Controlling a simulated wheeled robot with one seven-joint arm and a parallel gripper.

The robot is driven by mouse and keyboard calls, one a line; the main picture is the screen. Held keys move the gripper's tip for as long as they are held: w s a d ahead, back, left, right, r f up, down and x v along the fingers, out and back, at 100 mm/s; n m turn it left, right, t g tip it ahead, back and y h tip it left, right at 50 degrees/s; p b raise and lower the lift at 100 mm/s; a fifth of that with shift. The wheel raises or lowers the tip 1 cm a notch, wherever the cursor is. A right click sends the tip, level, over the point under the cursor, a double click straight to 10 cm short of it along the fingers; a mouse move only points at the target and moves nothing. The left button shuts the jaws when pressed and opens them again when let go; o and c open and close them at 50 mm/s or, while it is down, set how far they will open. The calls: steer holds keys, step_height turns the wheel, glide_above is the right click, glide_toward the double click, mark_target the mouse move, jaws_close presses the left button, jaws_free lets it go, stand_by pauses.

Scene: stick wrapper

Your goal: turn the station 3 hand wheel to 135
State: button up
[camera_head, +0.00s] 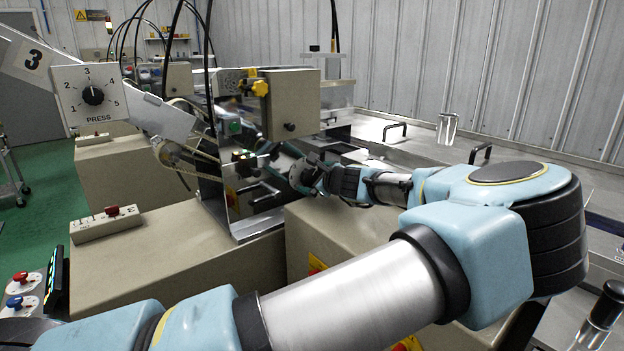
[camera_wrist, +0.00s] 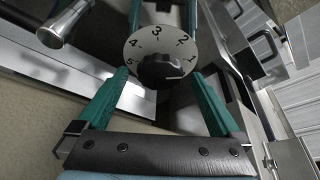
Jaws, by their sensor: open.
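In the wrist view, a round dial plate (camera_wrist: 133,50) numbered 1 to 5 carries a black knob (camera_wrist: 161,71) with a pale pointer line toward the lower right, near 1. I see no grip on the knob; contact cannot be told.
A PRESS selector (camera_head: 93,96) is at the left, and a yellow star knob (camera_head: 260,88) is on the machine above my gripper. A chrome-ended handle (camera_wrist: 56,33) is at the wrist view's upper left. A beige housing (camera_head: 290,105) and metal guards crowd the gripper.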

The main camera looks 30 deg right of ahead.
steer(key=b+v, duration=0.1)
steer(key=v, duration=0.8)
steer(key=shift+s+r, duration=0.15)
steer(key=shift+s, duration=0.2)
